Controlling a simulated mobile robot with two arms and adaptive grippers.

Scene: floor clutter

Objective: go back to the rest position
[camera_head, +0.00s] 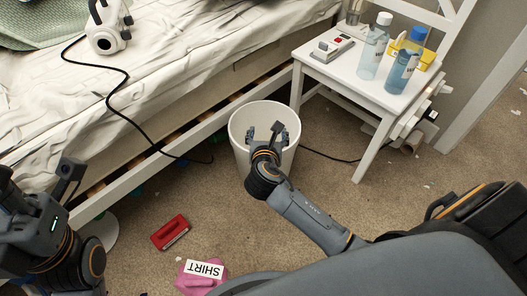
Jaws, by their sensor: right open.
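My right gripper (266,133) is open over the white bin (238,122), with its fingers at the bin's mouth. I see nothing between its fingers. The arm reaches in from the lower right, and the gripper hides part of the bin's inside. My left arm shows at the lower left; what may be its gripper (70,172) is at the bed's edge, and its fingers are not clear enough to read.
A bed (150,90) fills the upper left, with a black cable hanging from a white device (106,32). A white chair (345,72) holds bottles. A red object (170,232) and a pink cloth labelled SHIRT (200,283) lie on the carpet.

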